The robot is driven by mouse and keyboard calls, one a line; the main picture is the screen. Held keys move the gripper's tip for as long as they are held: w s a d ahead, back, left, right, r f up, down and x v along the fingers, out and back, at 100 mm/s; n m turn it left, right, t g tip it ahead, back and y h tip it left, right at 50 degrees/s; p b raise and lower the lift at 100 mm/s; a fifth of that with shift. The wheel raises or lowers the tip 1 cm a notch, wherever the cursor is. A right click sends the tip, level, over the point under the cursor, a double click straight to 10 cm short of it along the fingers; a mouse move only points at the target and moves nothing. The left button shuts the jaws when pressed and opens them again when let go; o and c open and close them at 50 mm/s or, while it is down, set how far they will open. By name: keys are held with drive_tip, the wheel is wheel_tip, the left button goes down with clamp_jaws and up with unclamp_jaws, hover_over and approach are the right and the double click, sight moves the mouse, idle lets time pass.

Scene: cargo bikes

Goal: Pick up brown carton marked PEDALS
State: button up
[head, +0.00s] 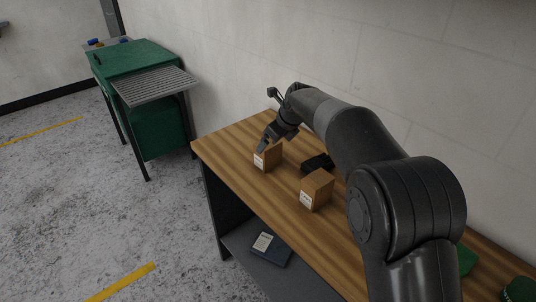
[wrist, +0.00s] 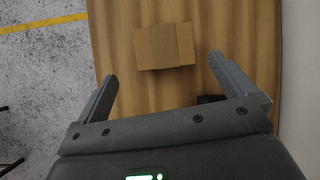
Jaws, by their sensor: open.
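Two brown cartons with white labels stand on the wooden bench. The far carton (head: 268,158) is near the bench's far end, and the nearer carton (head: 317,188) is closer to me. The label print is too small to read, so I cannot tell which is marked PEDALS. My gripper (head: 265,143) is open and empty, close above the far carton. In the wrist view a carton (wrist: 165,46), apparently the far one, lies just ahead of the open fingers (wrist: 163,68), its plain top showing. I cannot tell whether a finger touches it.
A black object (head: 318,163) lies between the cartons on the wall side of the bench (head: 237,143). Green items (head: 467,260) are at the right. A dark labelled item (head: 271,249) lies on the lower shelf. A green cabinet (head: 163,123) stands beyond open floor.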

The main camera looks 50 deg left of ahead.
sight(268, 153)
drive_tip(key=shift+w+x, duration=0.15)
drive_tip(key=shift+x, duration=1.8)
drive_tip(key=shift+w+x, duration=0.15)
drive_tip(key=shift+x, duration=1.85)
drive_tip(key=shift+a+r, duration=0.15)
drive_tip(key=c, duration=1.1)
drive_tip(key=shift+o, duration=0.2)
drive_tip(key=shift+r, duration=0.1)
